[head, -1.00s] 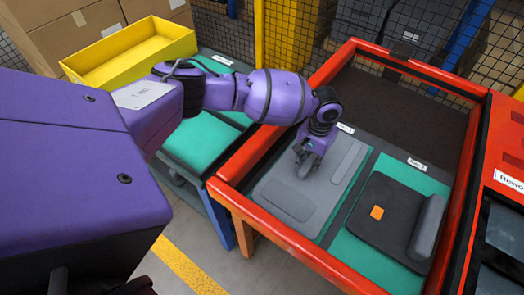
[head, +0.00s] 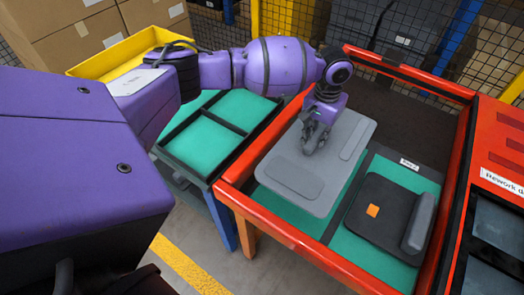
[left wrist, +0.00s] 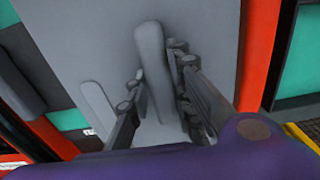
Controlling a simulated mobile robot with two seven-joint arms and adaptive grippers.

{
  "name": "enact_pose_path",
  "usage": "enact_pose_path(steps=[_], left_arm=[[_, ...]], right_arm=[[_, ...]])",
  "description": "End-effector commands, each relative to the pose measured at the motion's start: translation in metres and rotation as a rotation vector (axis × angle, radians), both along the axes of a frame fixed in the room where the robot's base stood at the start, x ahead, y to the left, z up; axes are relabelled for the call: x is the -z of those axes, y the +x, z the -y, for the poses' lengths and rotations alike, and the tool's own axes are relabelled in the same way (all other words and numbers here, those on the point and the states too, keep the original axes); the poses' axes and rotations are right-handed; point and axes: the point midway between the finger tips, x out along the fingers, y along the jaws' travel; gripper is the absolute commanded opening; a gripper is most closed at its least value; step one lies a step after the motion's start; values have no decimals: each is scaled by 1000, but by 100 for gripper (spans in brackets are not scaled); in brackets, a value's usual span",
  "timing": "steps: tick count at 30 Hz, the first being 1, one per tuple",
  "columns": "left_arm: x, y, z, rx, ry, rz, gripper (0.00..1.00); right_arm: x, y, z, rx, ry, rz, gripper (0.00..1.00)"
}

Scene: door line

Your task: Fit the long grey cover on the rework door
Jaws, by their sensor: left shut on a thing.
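A flat grey door panel (head: 340,125) is held level above the red-framed cart. It bears a long pale grey strip (head: 357,138) along its right side and a rounded pad (head: 290,177) at its near left. My left gripper (head: 314,142) is shut on a raised grey bar (left wrist: 155,70) at the panel's middle; the bar is between the fingers in the left wrist view. A dark door panel (head: 385,200) lies on the cart's right bay, with an orange tag (head: 372,211) and a long grey piece (head: 418,223) at its right edge. My right gripper is out of view.
The cart's red rim (head: 290,236) surrounds teal beds. A teal-lined rack (head: 205,140) stands to the left, with a yellow bin (head: 120,55) behind it. A red cabinet (head: 500,140) lettered "Rework d" stands at right. The cart's dark far bay (head: 415,115) is clear.

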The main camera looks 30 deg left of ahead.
Motion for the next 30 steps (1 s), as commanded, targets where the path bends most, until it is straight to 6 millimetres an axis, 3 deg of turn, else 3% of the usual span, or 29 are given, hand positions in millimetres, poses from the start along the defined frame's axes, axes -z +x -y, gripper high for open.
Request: enact_pose_path(steps=[1,6,30], left_arm=[[-12,3,1,0,-1,11,0],[-27,3,1,0,0,11,0],[-101,2,1,1,-1,9,0]], right_arm=[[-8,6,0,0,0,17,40],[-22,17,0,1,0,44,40],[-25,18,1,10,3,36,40]])
